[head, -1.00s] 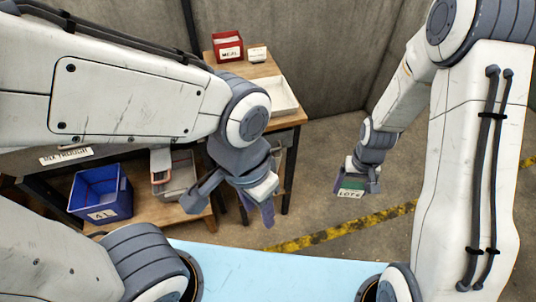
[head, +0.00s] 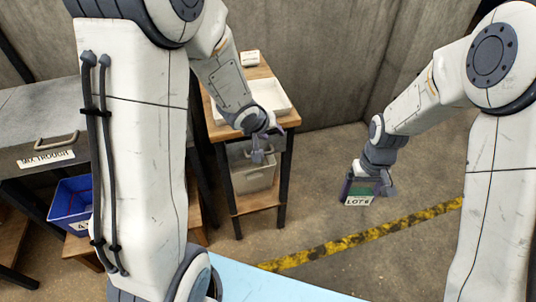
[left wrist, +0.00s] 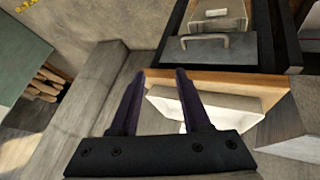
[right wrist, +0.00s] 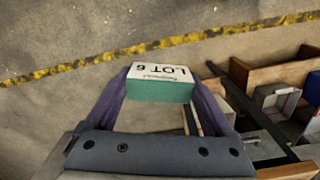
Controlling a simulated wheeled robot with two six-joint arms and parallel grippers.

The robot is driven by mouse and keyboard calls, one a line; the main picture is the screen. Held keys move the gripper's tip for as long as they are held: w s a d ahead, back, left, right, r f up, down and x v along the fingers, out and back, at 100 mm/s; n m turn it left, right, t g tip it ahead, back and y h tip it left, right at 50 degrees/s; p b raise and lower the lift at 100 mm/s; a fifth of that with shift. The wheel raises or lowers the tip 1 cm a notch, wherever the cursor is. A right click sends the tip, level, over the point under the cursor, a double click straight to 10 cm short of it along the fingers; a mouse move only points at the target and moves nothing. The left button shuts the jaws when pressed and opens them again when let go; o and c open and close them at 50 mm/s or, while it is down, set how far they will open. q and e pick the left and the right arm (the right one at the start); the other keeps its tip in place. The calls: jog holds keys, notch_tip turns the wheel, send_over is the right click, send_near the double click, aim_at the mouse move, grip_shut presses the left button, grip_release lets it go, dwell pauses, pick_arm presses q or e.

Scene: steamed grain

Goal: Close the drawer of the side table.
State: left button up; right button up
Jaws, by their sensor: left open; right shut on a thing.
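The wooden side table (head: 219,128) stands against the wall at the centre of the head view. Its grey drawer front with a metal handle shows in the left wrist view (left wrist: 207,47), just beside the table's wooden edge. I cannot tell how far the drawer stands out; my arm partly hides it in the head view. My left gripper (head: 261,154) is open and empty in front of the table's upper part. My right gripper (head: 369,186) is shut on a green box (right wrist: 160,90) with a white LOT 6 label, held off to the right.
A white tray (head: 281,97) and small white box (head: 250,58) are on the table top. A beige bin (head: 254,178) sits on its lower shelf. Left are the MIX TROUGH bench (head: 25,105) and a blue bin (head: 66,214). Floor right of the table is clear.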

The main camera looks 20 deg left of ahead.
jog(key=shift+w+a+f+n+b, duration=0.1)
jog(key=shift+a+f+n+b, duration=0.1)
jog(key=shift+a+f+b, duration=0.3)
jog(key=shift+w+a+f+n+b, duration=0.1)
jog(key=shift+a+f+n+b, duration=0.15)
jog(key=shift+a, duration=0.45)
pick_arm(q)
jog(key=w+a+f+n+t+h+b, duration=0.35)
jog(key=a+f+n, duration=0.45)
jog(key=f, duration=0.4)
jog(key=s+a+f+n+t+h+b, duration=0.2)
jog(key=s+a+f+n+h+b, duration=0.1)
jog(key=s+a+f+n+h, duration=0.15)
jog(key=shift+g, duration=0.25)
jog(key=x, duration=1)
jog(key=shift+w+d+r, duration=0.25)
jog(key=shift+d+r, duration=0.05)
jog(key=shift+d, duration=0.1)
pick_arm(e)
jog(key=s+a+n, duration=0.1)
jog(key=a+n, duration=0.1)
jog(key=a, duration=0.5)
jog(key=shift+a, duration=0.3)
jog(key=shift+n, duration=0.25)
pick_arm(q)
grip_shut()
